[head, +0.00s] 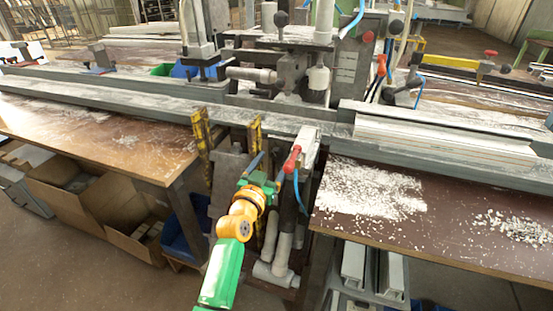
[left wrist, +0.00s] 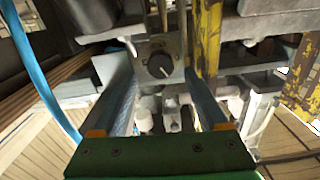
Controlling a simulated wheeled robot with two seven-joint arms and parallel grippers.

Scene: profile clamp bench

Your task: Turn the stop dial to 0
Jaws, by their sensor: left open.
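The stop dial (left wrist: 160,65) is a round black knob with a pale pointer mark on a small grey plate, in the upper middle of the left wrist view. The mark seems to point to the lower right; no numbers are legible. My left gripper (left wrist: 162,80) is open and empty, its two grey-blue fingers on either side of the dial in the picture. I cannot tell whether the tips reach it. In the head view my left gripper (head: 268,172) is at the front of the bench machine, and the dial cannot be made out there. My right gripper is not in view.
A red-handled lever (head: 291,159) and yellow brackets (head: 203,135) stand close to my left gripper. A blue hose (left wrist: 35,70) runs down the left of the wrist view. Chip-strewn wooden tabletops lie left (head: 95,135) and right (head: 440,225).

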